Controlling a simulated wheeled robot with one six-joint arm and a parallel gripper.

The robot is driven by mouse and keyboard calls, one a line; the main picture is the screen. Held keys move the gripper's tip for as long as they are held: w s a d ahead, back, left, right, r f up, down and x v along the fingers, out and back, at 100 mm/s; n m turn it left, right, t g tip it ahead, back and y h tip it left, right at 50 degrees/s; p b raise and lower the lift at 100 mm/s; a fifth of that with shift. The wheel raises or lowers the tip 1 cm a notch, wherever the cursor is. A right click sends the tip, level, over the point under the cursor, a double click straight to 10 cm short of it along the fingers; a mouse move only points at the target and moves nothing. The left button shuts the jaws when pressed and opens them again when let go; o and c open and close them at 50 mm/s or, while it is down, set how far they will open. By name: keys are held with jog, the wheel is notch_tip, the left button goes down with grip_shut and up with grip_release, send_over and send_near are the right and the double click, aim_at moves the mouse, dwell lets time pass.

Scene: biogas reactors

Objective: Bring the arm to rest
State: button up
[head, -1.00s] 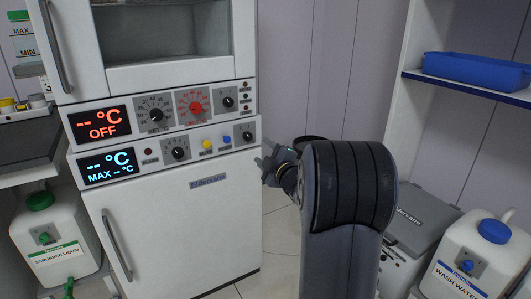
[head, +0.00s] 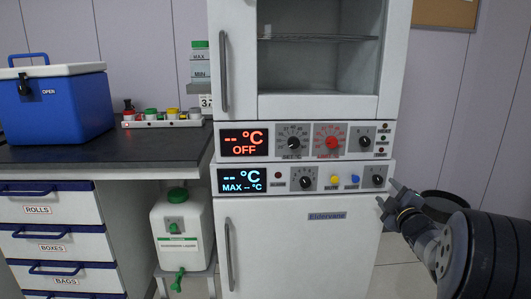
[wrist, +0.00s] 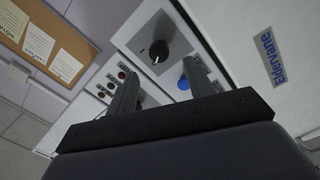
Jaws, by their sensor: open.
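My gripper (head: 388,203) is at the right of the head view, in front of the right edge of the white Eldervane cabinet (head: 300,245). Its two fingers are apart with nothing between them. In the wrist view my gripper (wrist: 168,95) points at the cabinet's control panel. A black knob (wrist: 159,51) and a blue button (wrist: 184,83) show beyond the fingertips. I cannot tell whether the fingers touch the panel. My arm reaches in from the lower right of the head view.
Left of the cabinet is a dark-topped counter (head: 150,147) with drawers and a blue cool box (head: 58,105). A white scrubber liquid canister (head: 180,230) stands beside the cabinet. A cork board (wrist: 55,38) hangs on the wall. Some floor shows at the cabinet's right.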

aim_at(378, 181)
jog(key=w, duration=0.6)
jog(key=shift+w+r+b, duration=0.15)
jog(key=shift+w+b, duration=0.1)
jog(key=shift+b, duration=0.1)
jog(key=shift+s, duration=0.1)
